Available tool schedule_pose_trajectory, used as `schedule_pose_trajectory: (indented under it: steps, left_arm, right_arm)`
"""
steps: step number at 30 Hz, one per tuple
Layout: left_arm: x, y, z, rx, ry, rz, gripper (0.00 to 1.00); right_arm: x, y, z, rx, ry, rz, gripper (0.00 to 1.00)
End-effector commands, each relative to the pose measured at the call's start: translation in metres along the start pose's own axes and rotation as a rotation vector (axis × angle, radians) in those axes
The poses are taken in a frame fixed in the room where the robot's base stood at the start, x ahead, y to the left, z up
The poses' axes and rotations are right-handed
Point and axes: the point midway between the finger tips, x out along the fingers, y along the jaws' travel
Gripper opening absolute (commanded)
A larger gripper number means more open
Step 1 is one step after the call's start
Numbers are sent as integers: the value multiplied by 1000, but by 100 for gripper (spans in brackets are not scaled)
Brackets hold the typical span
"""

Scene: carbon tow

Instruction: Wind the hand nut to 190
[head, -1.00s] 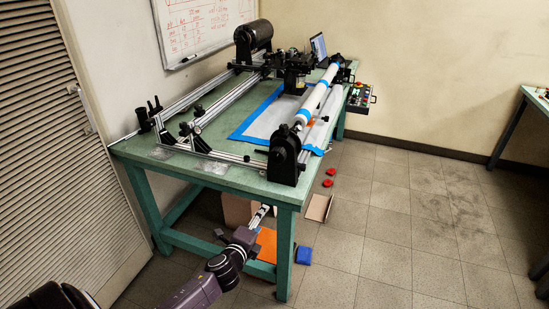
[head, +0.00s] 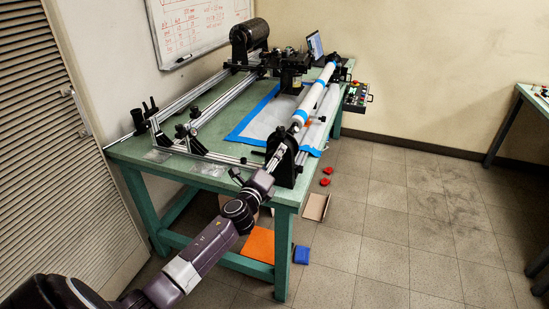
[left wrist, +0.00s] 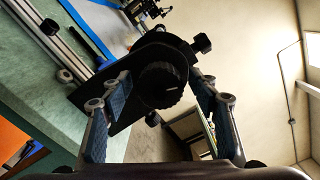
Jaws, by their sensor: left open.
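The hand nut (left wrist: 163,86) is a round black knob with a ribbed rim and a short white mark on its face. It sits on the black end bracket (left wrist: 120,92), which also shows at the table's near end in the head view (head: 290,160). My left gripper (head: 274,165) is at the near side of this bracket. In the left wrist view my left gripper (left wrist: 158,98) is open, with one finger on each side of the nut and the nut seen beyond the fingertips. Contact cannot be made out. A number scale is not readable. My right gripper is not in view.
The green table (head: 128,152) carries rails and a long white tube (head: 313,97) with blue bands running back from the bracket. A control box (head: 357,97) hangs at its right side. Red pieces, a blue piece (head: 301,255) and an orange sheet (head: 258,245) lie below.

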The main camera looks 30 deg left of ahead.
Motion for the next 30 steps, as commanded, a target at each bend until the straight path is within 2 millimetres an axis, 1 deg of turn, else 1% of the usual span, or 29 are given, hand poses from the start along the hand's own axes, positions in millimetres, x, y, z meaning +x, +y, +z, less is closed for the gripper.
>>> schedule_pose_trajectory:
  steps: [6, 11, 22, 30]
  left_arm:
    - [4, 0, -1, 0, 1, 0, 55]
    - [4, 0, 0, 0, 1, 0, 54]
    - [4, 0, 0, 0, 1, 0, 13]
    - [4, 0, 0, -26, 0, 0, 12]
  right_arm:
    - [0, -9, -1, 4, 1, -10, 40]
    - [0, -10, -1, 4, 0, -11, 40]
    - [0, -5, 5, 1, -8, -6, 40]
    - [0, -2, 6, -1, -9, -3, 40]
